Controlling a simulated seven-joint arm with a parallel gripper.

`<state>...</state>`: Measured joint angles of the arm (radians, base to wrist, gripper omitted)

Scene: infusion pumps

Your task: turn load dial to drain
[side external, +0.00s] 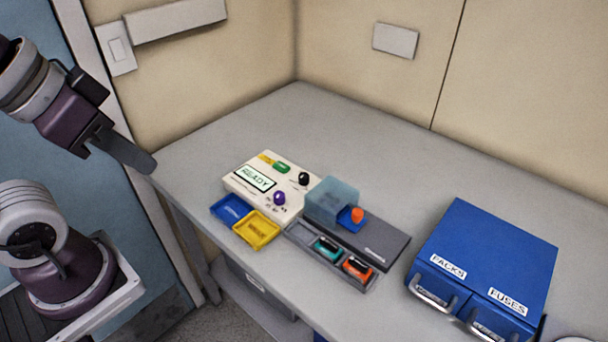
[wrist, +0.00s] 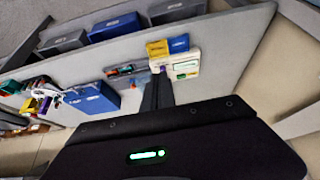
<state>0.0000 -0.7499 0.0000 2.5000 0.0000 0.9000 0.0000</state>
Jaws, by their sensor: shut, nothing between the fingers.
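The cream pump panel (side external: 240,188) lies on the grey table, with a display reading READY (side external: 254,178). It carries a black knob (side external: 303,179), a purple knob (side external: 279,198), a green piece (side external: 282,167) and a yellow piece (side external: 265,157). The knob labels are too small to read, so I cannot tell which is the load dial or where it points. The panel also shows in the wrist view (wrist: 188,57). My gripper (side external: 147,164) is shut and empty, above and left of the table's left corner, well apart from the panel. Its fingers also show in the wrist view (wrist: 157,93).
A blue tray (side external: 231,207) and a yellow tray (side external: 257,229) sit before the panel. Right of it are a grey unit (side external: 375,245) with a translucent cover (side external: 331,201) and an orange knob (side external: 357,215). A blue drawer cabinet (side external: 490,250) stands farther right. The table's back is clear.

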